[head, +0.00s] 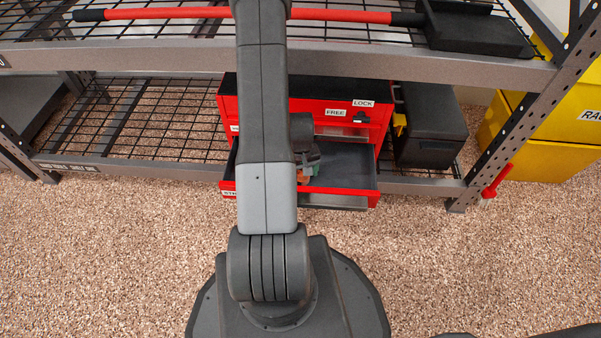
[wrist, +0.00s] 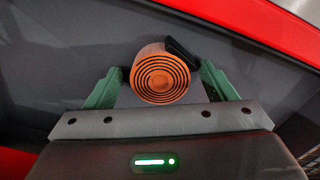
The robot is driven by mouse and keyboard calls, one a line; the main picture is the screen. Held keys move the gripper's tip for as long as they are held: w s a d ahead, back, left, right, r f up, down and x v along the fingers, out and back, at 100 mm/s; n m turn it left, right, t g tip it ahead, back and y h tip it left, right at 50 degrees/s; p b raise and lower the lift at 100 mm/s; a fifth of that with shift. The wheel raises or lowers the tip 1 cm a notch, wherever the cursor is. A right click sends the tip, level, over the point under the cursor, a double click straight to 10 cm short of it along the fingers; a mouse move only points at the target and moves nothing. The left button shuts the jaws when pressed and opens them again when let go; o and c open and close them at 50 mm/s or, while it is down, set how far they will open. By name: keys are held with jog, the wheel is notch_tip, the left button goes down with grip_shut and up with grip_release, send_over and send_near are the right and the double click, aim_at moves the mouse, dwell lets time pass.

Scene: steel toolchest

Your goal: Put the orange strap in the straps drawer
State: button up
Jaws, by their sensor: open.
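The orange strap (wrist: 159,78) is a coiled roll with a black end piece at its upper right in the wrist view. It is inside the open drawer (head: 350,165) of the red toolchest, over the dark drawer floor. The drawer front carries a label, partly hidden by my arm, that begins "STR" (head: 229,194). My gripper (wrist: 161,70) is open, with its green fingers on either side of the roll and small gaps showing. In the head view my gripper (head: 306,172) is down in the drawer, and the strap is mostly hidden there.
The toolchest (head: 300,105) stands on the lower wire shelf, with "FREE" and "LOCK" labels above. A shelf beam (head: 400,65) runs over it. A black case (head: 432,130) is to its right, yellow bins (head: 545,135) further right.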

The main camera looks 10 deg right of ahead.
notch_tip(320, 180, up, 12)
jog(key=p, duration=0.4)
jog(key=shift+r+p, duration=0.15)
jog(key=shift+p, duration=0.15)
